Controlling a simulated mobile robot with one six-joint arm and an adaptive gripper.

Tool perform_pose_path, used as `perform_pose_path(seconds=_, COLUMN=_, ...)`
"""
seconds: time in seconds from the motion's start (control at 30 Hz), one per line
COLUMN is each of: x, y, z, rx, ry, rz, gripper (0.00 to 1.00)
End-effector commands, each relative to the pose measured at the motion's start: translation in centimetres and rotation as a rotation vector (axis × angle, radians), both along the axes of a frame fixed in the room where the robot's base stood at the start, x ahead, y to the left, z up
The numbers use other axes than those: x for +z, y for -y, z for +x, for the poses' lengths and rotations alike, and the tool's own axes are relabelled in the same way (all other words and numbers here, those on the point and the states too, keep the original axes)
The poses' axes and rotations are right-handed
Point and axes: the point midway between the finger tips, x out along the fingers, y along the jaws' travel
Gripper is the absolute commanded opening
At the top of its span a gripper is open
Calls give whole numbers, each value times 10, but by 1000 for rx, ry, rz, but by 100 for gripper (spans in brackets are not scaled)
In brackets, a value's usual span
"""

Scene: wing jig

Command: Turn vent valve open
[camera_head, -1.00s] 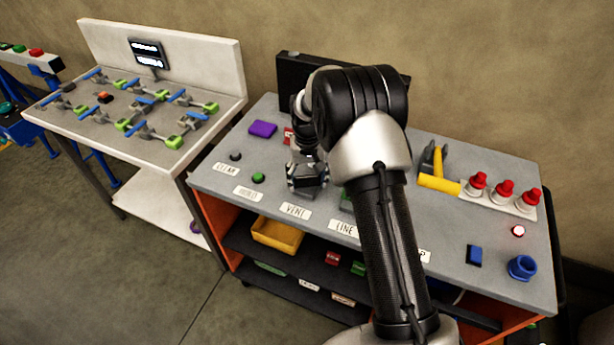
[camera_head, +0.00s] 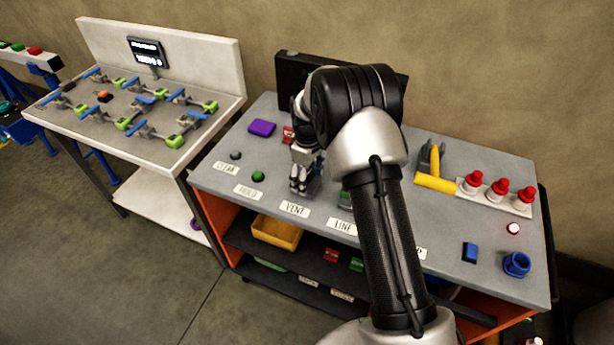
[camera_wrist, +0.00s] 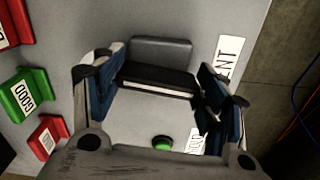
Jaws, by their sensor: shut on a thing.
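The vent valve (camera_wrist: 160,76) is a dark grey, block-like piece with a black handle and a pale strip along its edge, seen in the wrist view. My gripper (camera_wrist: 164,84) has its blue-padded fingers at both ends of the black handle and is shut on it. In the head view, my gripper (camera_head: 304,188) points down at the bench top just behind the VENT label (camera_head: 295,209) and hides most of the valve. The VENT label is also partly visible in the wrist view (camera_wrist: 230,60).
A green button (camera_head: 257,176) and a dark knob (camera_head: 236,156) sit left of my gripper. A purple block (camera_head: 262,128) lies behind them. Green (camera_wrist: 25,95) and red (camera_wrist: 47,140) labelled blocks stand nearby.

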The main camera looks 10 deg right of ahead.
Motion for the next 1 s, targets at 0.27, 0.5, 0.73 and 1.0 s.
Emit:
perform_pose_path(seconds=0.27, x=0, y=0, z=0, rx=119, ry=0, rz=0, gripper=43)
perform_pose_path(seconds=0.5, x=0, y=0, z=1, rx=155, ry=0, rz=0, gripper=43)
perform_pose_path(seconds=0.73, x=0, y=0, z=1, rx=159, ry=0, rz=0, gripper=43)
perform_pose_path(seconds=1.0, x=0, y=0, z=1, rx=159, ry=0, rz=0, gripper=74)
